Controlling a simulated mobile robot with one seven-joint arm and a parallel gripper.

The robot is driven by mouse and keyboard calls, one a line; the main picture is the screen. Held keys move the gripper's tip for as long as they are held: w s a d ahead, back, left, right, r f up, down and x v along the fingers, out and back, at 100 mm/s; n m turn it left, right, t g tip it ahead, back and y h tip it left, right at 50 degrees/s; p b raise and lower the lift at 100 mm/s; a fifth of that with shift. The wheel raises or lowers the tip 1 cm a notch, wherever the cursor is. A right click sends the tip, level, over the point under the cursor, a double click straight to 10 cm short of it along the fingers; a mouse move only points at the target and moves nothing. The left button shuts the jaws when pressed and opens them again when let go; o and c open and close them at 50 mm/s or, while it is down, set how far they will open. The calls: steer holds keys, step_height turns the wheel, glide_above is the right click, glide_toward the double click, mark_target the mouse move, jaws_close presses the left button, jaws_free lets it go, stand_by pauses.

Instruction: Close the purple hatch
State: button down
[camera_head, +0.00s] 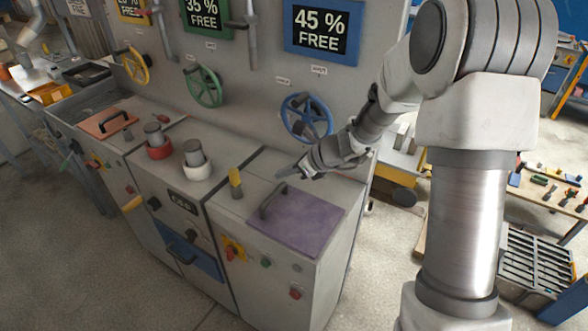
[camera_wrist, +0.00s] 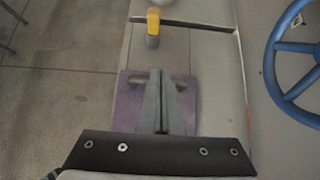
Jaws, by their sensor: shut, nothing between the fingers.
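The purple hatch (camera_head: 305,226) lies flat, or nearly so, on the top of the right-hand grey cabinet. Its dark bar handle (camera_head: 272,201) is near its left edge. My gripper (camera_head: 283,174) is shut and empty, above the cabinet top just behind the hatch. In the wrist view the shut fingers (camera_wrist: 163,75) cover the middle of the hatch (camera_wrist: 128,105) and part of its handle. I cannot tell from these views whether the fingers touch anything.
A yellow-topped lever (camera_head: 235,177) stands beside the hatch; it also shows in the wrist view (camera_wrist: 153,25). A blue handwheel (camera_head: 306,118) is on the wall panel behind. Red (camera_head: 158,151) and white (camera_head: 197,171) collared knobs and an orange hatch (camera_head: 105,124) lie to the left.

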steer(key=shift+g+h, duration=0.4)
steer(key=shift+h, duration=0.2)
steer(key=shift+d+f+b+x, duration=0.1)
steer(key=shift+b+x, duration=0.35)
steer(key=shift+x, duration=1.7)
steer(key=shift+d+f+b+x, duration=0.15)
steer(key=shift+b+x, duration=0.3)
steer(key=shift+x, duration=1.75)
steer(key=shift+s, duration=0.2)
steer(key=shift+r, duration=0.1)
